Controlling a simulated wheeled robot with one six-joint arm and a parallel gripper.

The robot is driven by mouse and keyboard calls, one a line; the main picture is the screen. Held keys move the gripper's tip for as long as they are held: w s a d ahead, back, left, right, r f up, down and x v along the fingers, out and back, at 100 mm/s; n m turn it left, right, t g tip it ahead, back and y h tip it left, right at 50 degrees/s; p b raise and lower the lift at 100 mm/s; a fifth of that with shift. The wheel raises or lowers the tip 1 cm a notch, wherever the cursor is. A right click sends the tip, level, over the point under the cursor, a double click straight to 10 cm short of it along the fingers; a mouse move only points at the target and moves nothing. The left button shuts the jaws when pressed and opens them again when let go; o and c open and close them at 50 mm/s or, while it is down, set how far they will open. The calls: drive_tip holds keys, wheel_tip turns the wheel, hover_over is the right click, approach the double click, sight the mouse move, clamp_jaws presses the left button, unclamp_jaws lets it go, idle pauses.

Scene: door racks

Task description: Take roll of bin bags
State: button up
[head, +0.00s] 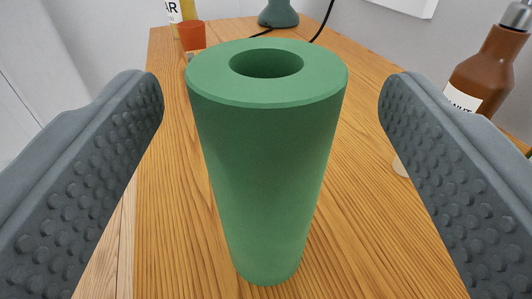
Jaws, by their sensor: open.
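The roll of bin bags (265,175) is a green upright cylinder with a round hole in its top. It stands on the wooden surface in the middle of the head view. My gripper (270,98) is open, with one grey studded finger on the left of the roll and one on the right. A gap shows between the roll and each finger, and neither finger touches it. The far side of the roll's base is hidden.
A brown bottle (482,68) stands at the right, partly behind my right finger. At the back are an orange-red cup (191,36), a yellow labelled bottle (186,10) and a dark green base (278,14) with a black cable.

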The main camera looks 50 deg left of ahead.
sight(267, 70)
drive_tip(key=x, duration=0.5)
drive_tip(key=c, duration=1.4)
